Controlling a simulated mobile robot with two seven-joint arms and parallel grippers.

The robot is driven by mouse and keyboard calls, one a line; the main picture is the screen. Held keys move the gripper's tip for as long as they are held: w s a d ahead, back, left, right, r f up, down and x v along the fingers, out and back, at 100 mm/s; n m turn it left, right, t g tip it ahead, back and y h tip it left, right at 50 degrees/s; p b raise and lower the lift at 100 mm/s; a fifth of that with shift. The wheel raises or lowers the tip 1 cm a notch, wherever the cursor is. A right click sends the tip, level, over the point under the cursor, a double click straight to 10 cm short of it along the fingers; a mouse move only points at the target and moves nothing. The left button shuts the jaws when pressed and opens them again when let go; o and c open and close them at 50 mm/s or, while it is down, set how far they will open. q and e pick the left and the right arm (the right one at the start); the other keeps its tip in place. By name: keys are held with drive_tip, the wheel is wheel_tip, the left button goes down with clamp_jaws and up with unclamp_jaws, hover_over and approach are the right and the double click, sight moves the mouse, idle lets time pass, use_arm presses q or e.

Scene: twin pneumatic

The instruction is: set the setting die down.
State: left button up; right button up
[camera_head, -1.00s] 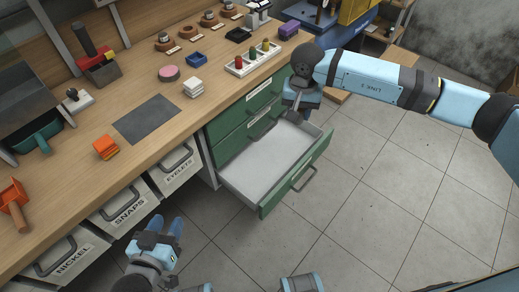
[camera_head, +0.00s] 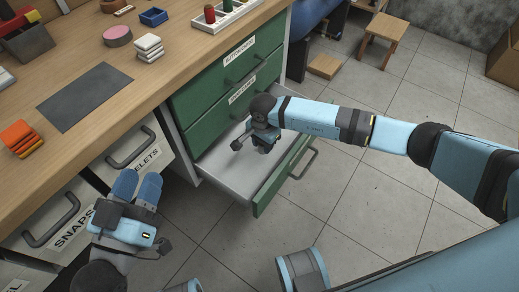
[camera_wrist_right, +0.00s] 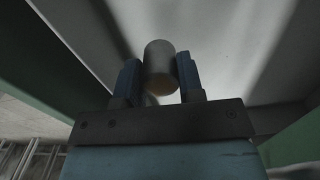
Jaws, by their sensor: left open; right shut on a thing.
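The setting die (camera_wrist_right: 160,66), a short grey metal cylinder, is between the two fingers of my right gripper (camera_wrist_right: 160,78) in the right wrist view. The right gripper is shut on it. In the head view the right gripper (camera_head: 264,146) points down into the open drawer (camera_head: 222,178); the hand hides the die there. I cannot tell whether the die touches the drawer's pale floor. My left gripper (camera_head: 137,186) is open and empty, in front of the bench and beside the bins.
The green cabinet (camera_head: 215,100) has closed drawers above the open one. Bins labelled snaps (camera_head: 70,222) and eyelets (camera_head: 140,165) sit under the bench. The bench holds a dark mat (camera_head: 85,96), an orange block (camera_head: 20,138) and white squares (camera_head: 148,47). The drawer's visible floor looks clear.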

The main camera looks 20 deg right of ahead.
drive_tip(key=shift+f+b, duration=0.65)
drive_tip(key=shift+f, duration=1.5)
use_arm(q)
wheel_tip(320, 180, down, 2)
drive_tip(key=shift+w+d+f+g, duration=0.1)
drive_tip(key=shift+g, duration=0.4)
use_arm(e)
drive_tip(key=shift+f, duration=0.15)
drive_tip(key=o, duration=1.1)
use_arm(q)
drive_tip(key=shift+f, duration=0.15)
